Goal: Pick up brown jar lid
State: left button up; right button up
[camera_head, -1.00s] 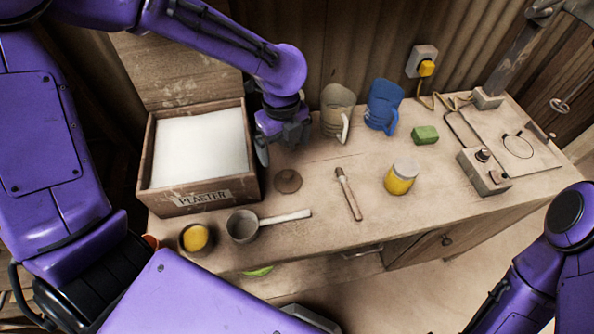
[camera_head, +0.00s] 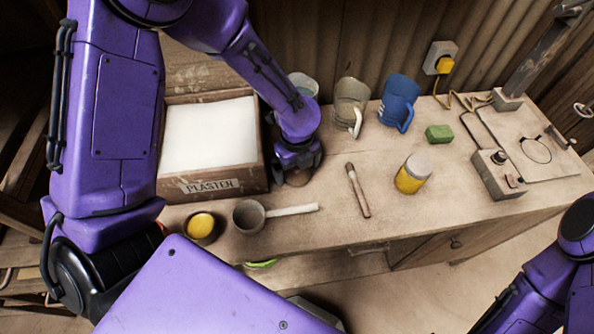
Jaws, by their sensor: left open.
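The brown jar lid (camera_head: 298,179) lies flat on the workbench, just right of the plaster box. It is mostly hidden by my left gripper (camera_head: 297,173). The gripper points down over the lid with its fingers apart, one on each side of it. I cannot tell whether the fingers touch the lid. My right arm shows at the lower right, but its gripper is out of view.
The plaster box (camera_head: 168,190) stands close on the left. A beige jug (camera_head: 350,103) and blue jug (camera_head: 398,101) stand behind.

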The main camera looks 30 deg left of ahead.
pick_arm(q)
jog(key=c, duration=1)
jog(key=shift+o, duration=0.2)
jog(key=shift+r, duration=0.1)
